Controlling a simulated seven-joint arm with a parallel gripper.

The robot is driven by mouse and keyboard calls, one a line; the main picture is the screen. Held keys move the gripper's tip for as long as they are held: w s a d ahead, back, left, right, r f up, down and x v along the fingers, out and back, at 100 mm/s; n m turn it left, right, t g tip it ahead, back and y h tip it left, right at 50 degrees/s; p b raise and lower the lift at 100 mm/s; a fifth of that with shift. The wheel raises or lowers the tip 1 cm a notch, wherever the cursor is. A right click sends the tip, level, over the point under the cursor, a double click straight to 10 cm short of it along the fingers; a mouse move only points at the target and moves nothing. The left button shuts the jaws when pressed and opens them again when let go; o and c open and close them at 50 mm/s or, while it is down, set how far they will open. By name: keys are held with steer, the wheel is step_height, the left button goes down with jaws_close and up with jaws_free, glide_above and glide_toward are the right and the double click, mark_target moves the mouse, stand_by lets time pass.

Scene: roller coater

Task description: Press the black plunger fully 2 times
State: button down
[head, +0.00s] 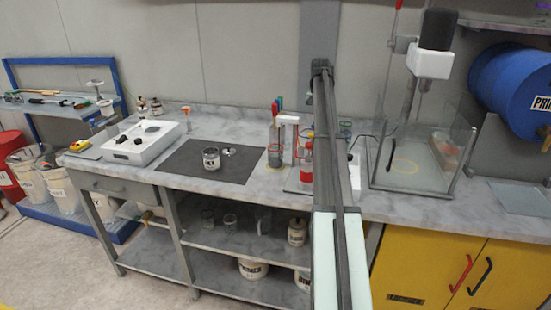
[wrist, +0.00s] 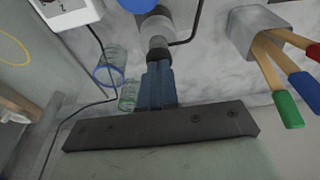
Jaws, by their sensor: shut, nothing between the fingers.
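In the wrist view my gripper (wrist: 160,68) is shut, its two blue-grey fingers together with nothing between them. A dark grey cylinder (wrist: 155,24) with a paler collar lies just beyond the fingertips, a thin black spout curving from it. It looks like the plunger's dispenser; I cannot tell whether the fingertips touch it, nor how far the plunger is pressed. A round blue piece shows behind it. In the head view my arm hides the gripper and most of the dispenser.
A grey holder (wrist: 242,35) with coloured-handled brushes stands close right of the fingers in the wrist view. A blue-ringed beaker (wrist: 110,68) and a green-ringed one (wrist: 129,96) stand left. In the head view, a glass enclosure (head: 408,185) stands right; a can (head: 211,158) sits left.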

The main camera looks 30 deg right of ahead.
steer(key=shift+r, duration=1.8)
steer(key=shift+f, duration=0.25)
steer(key=shift+f, duration=1.6)
steer(key=shift+r, duration=1.85)
